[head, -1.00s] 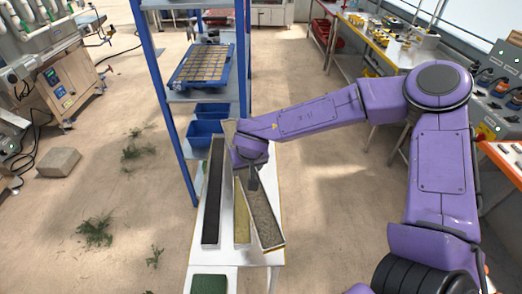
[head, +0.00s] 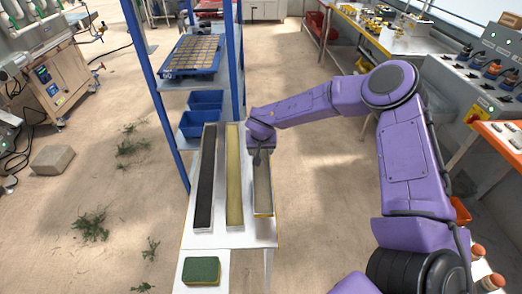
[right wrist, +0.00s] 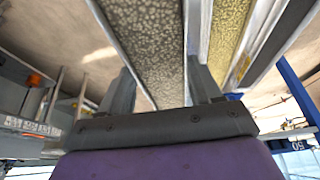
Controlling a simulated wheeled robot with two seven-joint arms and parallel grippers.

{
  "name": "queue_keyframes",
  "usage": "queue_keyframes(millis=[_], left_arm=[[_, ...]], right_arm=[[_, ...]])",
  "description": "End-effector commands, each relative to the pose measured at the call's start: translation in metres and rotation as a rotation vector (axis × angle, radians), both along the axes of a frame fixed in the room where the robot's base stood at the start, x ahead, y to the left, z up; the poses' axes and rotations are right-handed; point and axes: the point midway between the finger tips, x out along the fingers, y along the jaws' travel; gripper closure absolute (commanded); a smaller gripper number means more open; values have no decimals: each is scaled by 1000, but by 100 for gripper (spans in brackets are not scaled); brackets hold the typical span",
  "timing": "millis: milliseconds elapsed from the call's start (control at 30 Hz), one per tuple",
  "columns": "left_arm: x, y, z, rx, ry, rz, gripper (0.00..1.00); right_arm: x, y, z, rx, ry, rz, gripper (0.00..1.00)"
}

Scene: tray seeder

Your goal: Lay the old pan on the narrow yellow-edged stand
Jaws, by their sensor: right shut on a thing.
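The pan with the grey speckled inside (head: 263,200), long and narrow, is in my right gripper (head: 260,158). The gripper is shut on it, with a finger at each side in the right wrist view, where the speckled pan (right wrist: 150,40) fills the middle. In the head view the pan lies lengthwise over the right edge of the white yellow-edged stand (head: 225,238), roughly parallel to the other pans. I cannot tell whether it touches the stand. My arm hides its far end. My left gripper is not in view.
A dark-filled pan (head: 205,185) and a yellowish pan (head: 234,180) lie side by side on the stand. A green sponge (head: 201,270) sits on a white surface in front. A blue rack (head: 165,105) with blue bins (head: 199,118) stands behind, left.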

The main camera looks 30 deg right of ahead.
Motion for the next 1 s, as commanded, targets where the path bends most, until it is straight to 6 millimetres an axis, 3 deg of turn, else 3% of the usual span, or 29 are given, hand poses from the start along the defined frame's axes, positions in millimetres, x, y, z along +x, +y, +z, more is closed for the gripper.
queue_keyframes(millis=[33, 367, 633, 1000], left_arm=[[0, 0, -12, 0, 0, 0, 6], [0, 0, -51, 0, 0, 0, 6], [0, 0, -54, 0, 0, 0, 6], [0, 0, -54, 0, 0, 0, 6]], right_arm=[[1, 0, -10, 0, -2, 0, 67], [0, 0, -41, 0, -2, 0, 67], [0, 0, -61, -1, -1, 1, 67], [0, 0, -62, 0, -1, 0, 67]])
